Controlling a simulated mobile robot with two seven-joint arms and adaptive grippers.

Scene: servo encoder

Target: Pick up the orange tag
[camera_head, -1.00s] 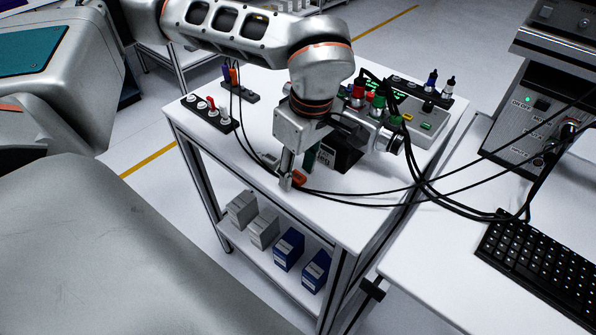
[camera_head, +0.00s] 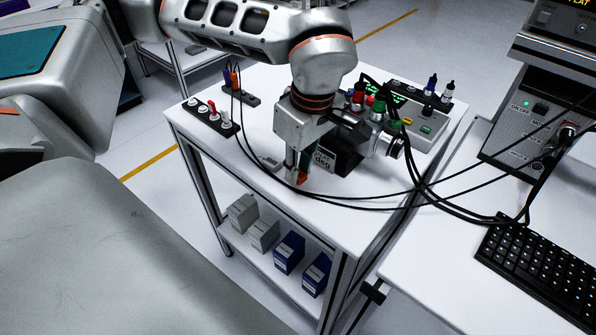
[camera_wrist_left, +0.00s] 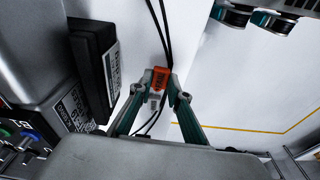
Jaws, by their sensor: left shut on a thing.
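The orange tag (camera_wrist_left: 159,79) sits between the fingertips of my left gripper (camera_wrist_left: 160,92) in the left wrist view. The gripper is shut on it. In the head view the orange tag (camera_head: 302,178) shows at the lower end of my left gripper (camera_head: 298,176), close above the white table near its front edge. I cannot tell whether the tag touches the table. My right gripper is in neither view.
A black boxy device (camera_head: 338,156) stands right beside the gripper. Black cables (camera_head: 345,205) run across the table front. A socket strip (camera_head: 211,117) lies at the left. A keyboard (camera_head: 525,258) is on the right table. Boxes (camera_head: 289,252) stand on the lower shelf.

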